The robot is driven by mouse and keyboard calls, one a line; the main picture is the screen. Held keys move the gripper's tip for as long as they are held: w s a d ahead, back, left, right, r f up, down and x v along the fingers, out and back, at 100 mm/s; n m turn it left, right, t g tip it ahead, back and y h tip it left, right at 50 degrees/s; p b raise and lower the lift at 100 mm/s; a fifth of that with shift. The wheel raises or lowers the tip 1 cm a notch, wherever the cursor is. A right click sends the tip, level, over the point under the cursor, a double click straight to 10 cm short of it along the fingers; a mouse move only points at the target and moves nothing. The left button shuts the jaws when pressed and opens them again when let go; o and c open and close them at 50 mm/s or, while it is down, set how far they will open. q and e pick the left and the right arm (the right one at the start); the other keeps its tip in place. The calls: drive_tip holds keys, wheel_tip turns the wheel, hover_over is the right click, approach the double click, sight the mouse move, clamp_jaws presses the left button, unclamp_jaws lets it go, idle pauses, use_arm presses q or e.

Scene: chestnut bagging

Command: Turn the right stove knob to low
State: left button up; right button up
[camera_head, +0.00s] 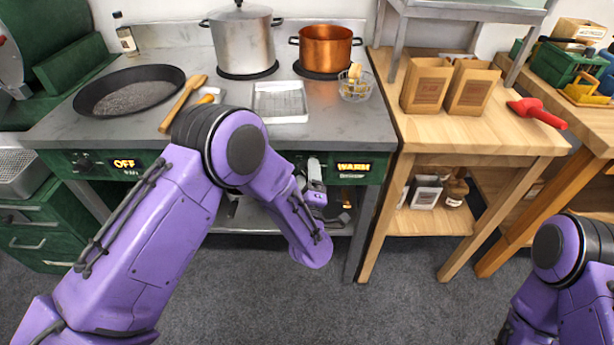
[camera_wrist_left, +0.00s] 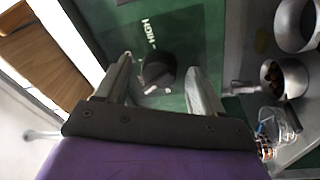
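The right stove knob (camera_wrist_left: 158,70) is dark and round on the green front panel, seen in the left wrist view with a "HIGH" label above it. My left gripper (camera_wrist_left: 159,66) has its two fingers on either side of the knob, with a visible gap to each. In the head view my left gripper (camera_head: 313,168) is at the stove's front panel and largely hides the knob. The display (camera_head: 353,167) beside it reads "WARM". My right gripper is out of view.
The left knob (camera_head: 84,161) has a display reading "OFF". A wooden table (camera_head: 465,138) with paper bags adjoins on the right.

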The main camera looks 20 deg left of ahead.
use_arm(q)
drive_tip(key=v, duration=1)
drive_tip(key=shift+s+b, duration=0.3)
drive_tip(key=shift+b, duration=0.15)
drive_tip(key=shift+f, duration=0.1)
drive_tip(key=s+a+f+m+g+h+p, duration=0.1)
drive_tip(key=s+a+f+m+g+h, duration=0.15)
drive_tip(key=f+m, duration=0.3)
drive_tip(key=s+a+f+m+g+h+p, duration=0.1)
drive_tip(key=s+a+f+m+g+h, duration=0.2)
drive_tip(key=f, duration=0.4)
drive_tip(key=s+a+f+g+p, duration=0.1)
drive_tip(key=s+a+f+g, duration=0.1)
drive_tip(key=s, duration=0.5)
drive_tip(key=s+a+f+m+g+y+p, duration=0.1)
drive_tip(key=s+a+g, duration=0.3)
drive_tip(key=s, duration=0.3)
drive_tip(key=s+a+f+g+y+p, duration=0.1)
drive_tip(key=s+a+f+g, duration=0.1)
drive_tip(key=s+a, duration=0.3)
drive_tip(key=s+g, duration=0.1)
drive_tip(key=s, duration=0.1)
drive_tip(key=shift+s+a+f, duration=0.2)
drive_tip(key=shift+s+f, duration=0.1)
drive_tip(key=shift+s, duration=0.05)
